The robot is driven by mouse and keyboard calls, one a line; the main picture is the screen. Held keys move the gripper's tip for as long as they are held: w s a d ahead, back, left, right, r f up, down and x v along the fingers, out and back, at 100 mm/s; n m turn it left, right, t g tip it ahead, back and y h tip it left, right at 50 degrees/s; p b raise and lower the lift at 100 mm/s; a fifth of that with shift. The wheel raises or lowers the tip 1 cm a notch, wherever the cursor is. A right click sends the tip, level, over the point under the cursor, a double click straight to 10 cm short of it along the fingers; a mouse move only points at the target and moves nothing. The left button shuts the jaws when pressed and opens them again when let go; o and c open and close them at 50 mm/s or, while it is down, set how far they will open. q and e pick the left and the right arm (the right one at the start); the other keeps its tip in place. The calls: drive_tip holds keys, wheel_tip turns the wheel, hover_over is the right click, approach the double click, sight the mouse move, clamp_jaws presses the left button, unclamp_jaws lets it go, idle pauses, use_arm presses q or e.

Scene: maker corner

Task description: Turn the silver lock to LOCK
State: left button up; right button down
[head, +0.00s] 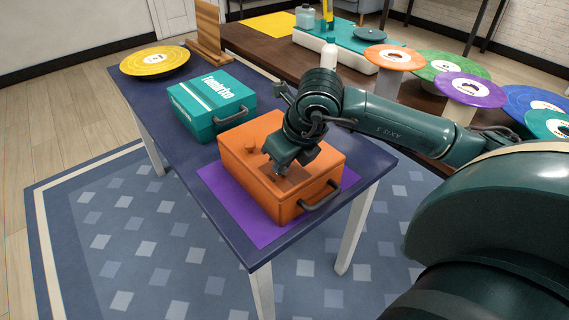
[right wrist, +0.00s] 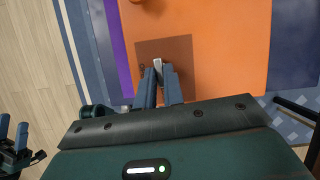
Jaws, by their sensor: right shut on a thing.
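The orange box (head: 247,182) stands on a purple mat on the blue table. The silver lock (right wrist: 158,67) shows as a thin silver piece over a brown square plate (right wrist: 150,48) on the box top. My right gripper (head: 279,165) reaches down onto the box. In the right wrist view its blue fingers (right wrist: 160,84) are shut on the silver lock. In the head view the gripper hides the lock, and no LOCK marking can be read. My left gripper (right wrist: 12,132) shows only at the right wrist view's lower left, with its fingers apart and empty.
An orange knob (head: 251,149) stands on the box top, left of my right gripper. A dark handle (head: 321,198) is on the box's side. A teal box (head: 205,105) stands behind. Several coloured discs on stands, such as a purple one (head: 470,90), are at the right.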

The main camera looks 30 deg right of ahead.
drive_tip(key=shift+a+m, duration=0.1)
drive_tip(key=shift+m, duration=0.3)
idle(0.3)
drive_tip(key=c, duration=1.6)
unclamp_jaws()
drive_tip(key=shift+h, duration=0.3)
drive_tip(key=shift+o, duration=0.5)
